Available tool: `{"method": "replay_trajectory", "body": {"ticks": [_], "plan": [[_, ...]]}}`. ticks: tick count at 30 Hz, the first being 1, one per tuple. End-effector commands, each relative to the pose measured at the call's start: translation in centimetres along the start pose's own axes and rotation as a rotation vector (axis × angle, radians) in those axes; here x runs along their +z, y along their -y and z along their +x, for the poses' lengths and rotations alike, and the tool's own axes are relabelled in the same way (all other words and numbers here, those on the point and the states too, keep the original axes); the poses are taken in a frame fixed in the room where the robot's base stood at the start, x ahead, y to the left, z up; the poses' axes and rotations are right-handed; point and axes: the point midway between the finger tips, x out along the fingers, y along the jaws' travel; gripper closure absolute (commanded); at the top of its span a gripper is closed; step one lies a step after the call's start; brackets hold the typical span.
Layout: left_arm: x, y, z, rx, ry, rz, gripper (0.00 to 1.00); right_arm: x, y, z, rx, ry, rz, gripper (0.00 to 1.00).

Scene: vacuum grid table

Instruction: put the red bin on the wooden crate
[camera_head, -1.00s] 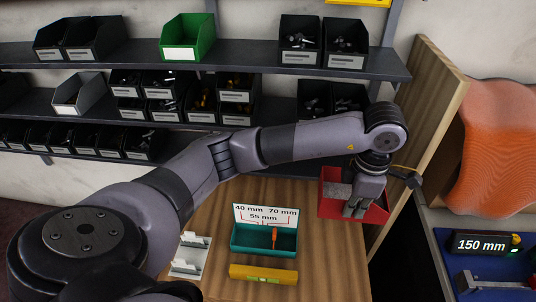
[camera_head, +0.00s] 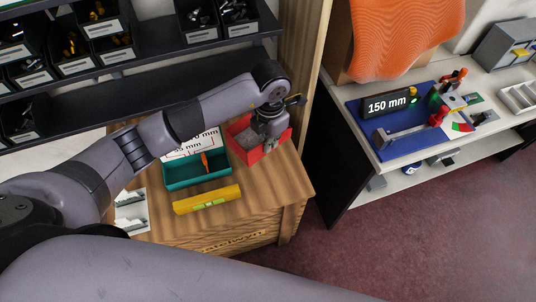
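The red bin (camera_head: 243,127) is at the back right of the wooden crate (camera_head: 262,188), near the upright wooden panel. I cannot tell whether it rests on the crate's top or hangs just above it. My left gripper (camera_head: 270,141) points down at the bin's right part, with its fingers overlapping the bin's front wall. The gripper hides part of the bin's inside, and whether the fingers are shut on the wall is unclear. My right gripper is out of view.
A teal tray (camera_head: 190,180) with a label card, a yellow level (camera_head: 207,200) and a white bracket (camera_head: 131,212) lie on the crate. Shelves of black bins are behind. A white table (camera_head: 335,98) with a blue mat (camera_head: 392,146) stands to the right, across red floor.

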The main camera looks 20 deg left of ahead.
Motion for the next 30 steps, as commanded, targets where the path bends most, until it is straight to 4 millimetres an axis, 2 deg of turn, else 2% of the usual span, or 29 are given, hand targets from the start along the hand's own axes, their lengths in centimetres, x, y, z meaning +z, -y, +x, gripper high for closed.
{"method": "replay_trajectory", "body": {"ticks": [3, 6, 11, 18, 30], "plan": [[-0.1, 0.1, 2.5, -0.002, -0.002, -0.001, 1.0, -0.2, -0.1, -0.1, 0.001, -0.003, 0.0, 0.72], [0.0, 0.1, 3.8, -0.001, 0.0, -0.001, 1.0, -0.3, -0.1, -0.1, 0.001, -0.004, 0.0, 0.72], [0.0, 0.1, 4.7, -0.001, 0.001, 0.0, 1.0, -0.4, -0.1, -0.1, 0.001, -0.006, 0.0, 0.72], [0.0, 0.2, 8.1, -0.001, -0.001, 0.0, 1.0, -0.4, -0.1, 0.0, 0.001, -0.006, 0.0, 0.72], [0.0, 0.1, 9.0, 0.001, 0.001, 0.001, 1.0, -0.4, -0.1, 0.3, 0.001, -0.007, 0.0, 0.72]]}}
